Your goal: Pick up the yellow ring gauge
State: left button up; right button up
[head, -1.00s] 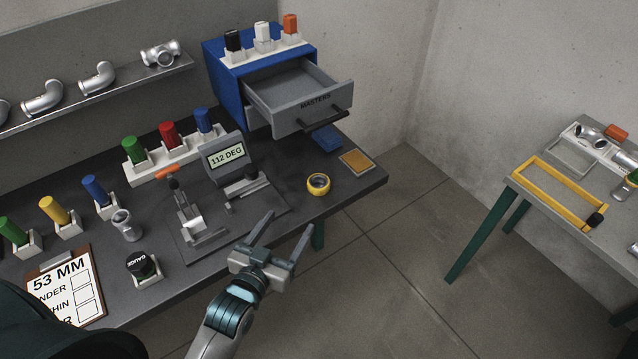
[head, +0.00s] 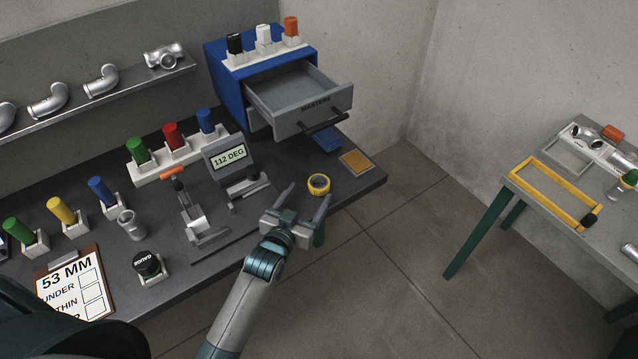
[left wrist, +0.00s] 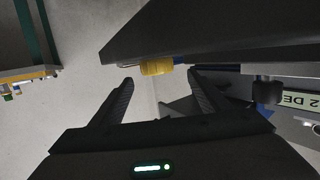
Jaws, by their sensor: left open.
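The yellow ring gauge (head: 319,184) lies on the dark bench near its right front edge. It also shows in the left wrist view (left wrist: 157,68), beyond and between my fingertips. My left gripper (head: 307,196) is open and empty, with its fingers pointing at the ring gauge. In the head view the ring appears just past the fingertips, between them. The ring looks free of both fingers; the exact gap is hard to tell. My right gripper is not in view.
A blue cabinet (head: 226,88) with an open grey drawer (head: 300,127) stands behind the ring. A digital gauge (head: 228,158) stands to its left, and a yellow-brown pad (head: 355,161) lies to its right. A second table (head: 533,204) stands at the right across open floor.

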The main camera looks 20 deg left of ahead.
aim_at(322, 177)
pick_arm(q)
jog(key=shift+w+d+p, duration=0.15)
jog(key=shift+w+p, duration=0.2)
jog(key=shift+w, duration=0.1)
jog(key=p+x, duration=0.1)
jog(key=x, duration=0.2)
jog(key=shift+w+d, duration=0.2)
jog(key=shift+w, duration=0.15)
jog(key=shift+w+f, duration=0.15)
jog(key=shift+w, duration=0.1)
jog(key=c, duration=1.3)
